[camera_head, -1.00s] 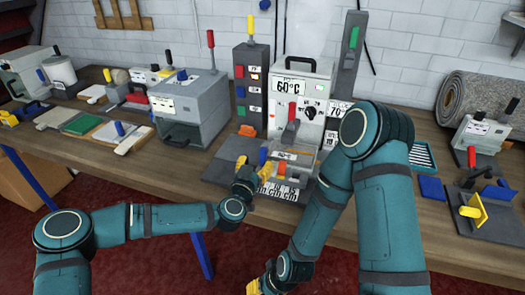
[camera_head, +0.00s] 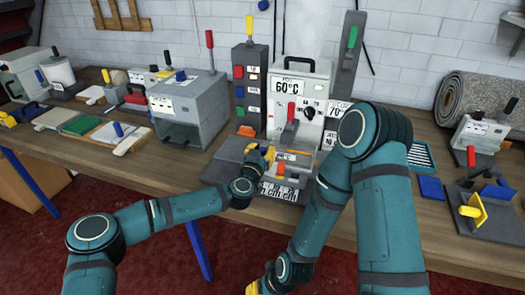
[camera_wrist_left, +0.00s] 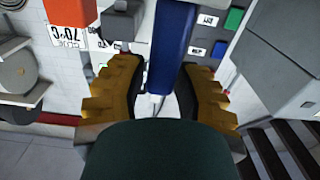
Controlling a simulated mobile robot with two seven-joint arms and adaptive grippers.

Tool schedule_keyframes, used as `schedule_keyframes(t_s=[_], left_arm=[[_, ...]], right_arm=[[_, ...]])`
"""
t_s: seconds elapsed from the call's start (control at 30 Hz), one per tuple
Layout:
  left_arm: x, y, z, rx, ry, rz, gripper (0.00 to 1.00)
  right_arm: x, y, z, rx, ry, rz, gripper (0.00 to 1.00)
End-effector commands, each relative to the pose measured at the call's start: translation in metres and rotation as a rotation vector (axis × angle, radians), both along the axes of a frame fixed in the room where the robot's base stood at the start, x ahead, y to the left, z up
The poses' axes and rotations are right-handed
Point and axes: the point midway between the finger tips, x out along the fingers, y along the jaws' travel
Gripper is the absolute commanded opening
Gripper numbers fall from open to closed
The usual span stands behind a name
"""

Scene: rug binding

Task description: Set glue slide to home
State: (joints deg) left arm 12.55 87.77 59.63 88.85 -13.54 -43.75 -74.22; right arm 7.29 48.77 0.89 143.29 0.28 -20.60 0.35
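The machine (camera_head: 318,88) with the 60°C display stands at the bench's middle. At its front is a low grey fixture with a cm scale (camera_head: 278,191) and an orange-red block (camera_head: 281,169); I cannot tell for sure which part is the glue slide. My left gripper (camera_head: 262,158) is at the left of this fixture. In the left wrist view its yellow fingers (camera_wrist_left: 160,95) are apart, with a blue handle (camera_wrist_left: 170,45) between them and a gap on the left side. My right gripper (camera_head: 258,287) is low in front of the bench, partly hidden; its opening is unclear.
A red-handled lever (camera_head: 290,130) rises just behind the fixture. A column with coloured buttons (camera_head: 250,85) stands left of the machine. A grey box machine (camera_head: 188,110) is farther left. A blue block (camera_head: 431,188) lies at the right.

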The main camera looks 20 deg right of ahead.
Motion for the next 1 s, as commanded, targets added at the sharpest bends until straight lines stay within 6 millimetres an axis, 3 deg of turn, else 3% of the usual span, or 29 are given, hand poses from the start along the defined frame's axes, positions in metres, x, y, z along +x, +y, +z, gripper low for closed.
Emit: schedule_keyframes(t_s=[0.03, 0.07, 0.37, 0.57, 1.0], left_arm=[[0.000, 0.000, 0.000, 0.000, 0.000, 0.000, 0.08], [0.000, 0.000, 0.000, 0.000, 0.000, 0.000, 0.00], [0.000, 0.000, 0.000, -0.001, -0.001, 0.001, 0.00], [0.005, 0.006, -0.003, 0.006, -0.008, -0.004, 0.00], [0.034, 0.050, -0.003, 0.003, -0.006, 0.007, 0.00]], right_arm=[[0.000, 0.000, 0.000, 0.000, 0.000, 0.000, 0.47], [0.000, 0.000, 0.000, 0.000, 0.000, 0.000, 0.47], [0.000, 0.000, 0.000, 0.000, 0.000, 0.000, 0.47], [-0.001, 0.000, -0.011, 0.001, 0.003, 0.003, 0.47], [-0.005, 0.001, -0.052, 0.003, 0.012, 0.014, 0.47]])
